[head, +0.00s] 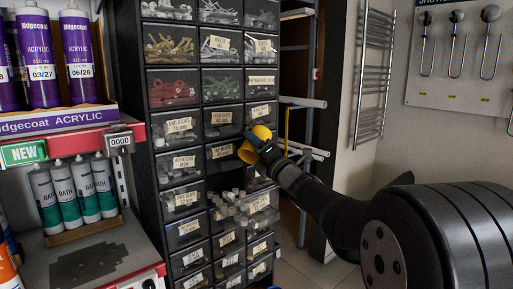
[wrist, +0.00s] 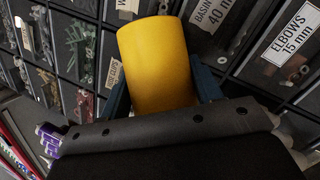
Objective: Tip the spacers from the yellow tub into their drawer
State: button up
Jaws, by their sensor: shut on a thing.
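The yellow tub (head: 249,151) is in front of the drawer cabinet in the head view, tilted, with its mouth end toward the lower left. My gripper (head: 264,143) is shut on it. In the wrist view the yellow tub (wrist: 157,65) fills the space between the two blue fingers of my gripper (wrist: 160,88); its inside is hidden there. Below the tub in the head view, an open drawer (head: 236,222) sticks out with pale pieces showing. I cannot tell whether these are spacers, or read which drawer is theirs.
The dark cabinet (head: 147,130) has many small labelled drawers holding screws, plugs and fittings. Acrylic tubes (head: 77,55) and sealant tubes (head: 63,195) stand on shelves at left. Pipes (head: 300,102) jut out right of the cabinet. A towel rail (head: 374,75) hangs on the wall.

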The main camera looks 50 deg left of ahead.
dwell(0.3)
jog(key=shift+r, duration=0.6)
jog(key=shift+f, duration=0.6)
dwell(0.4)
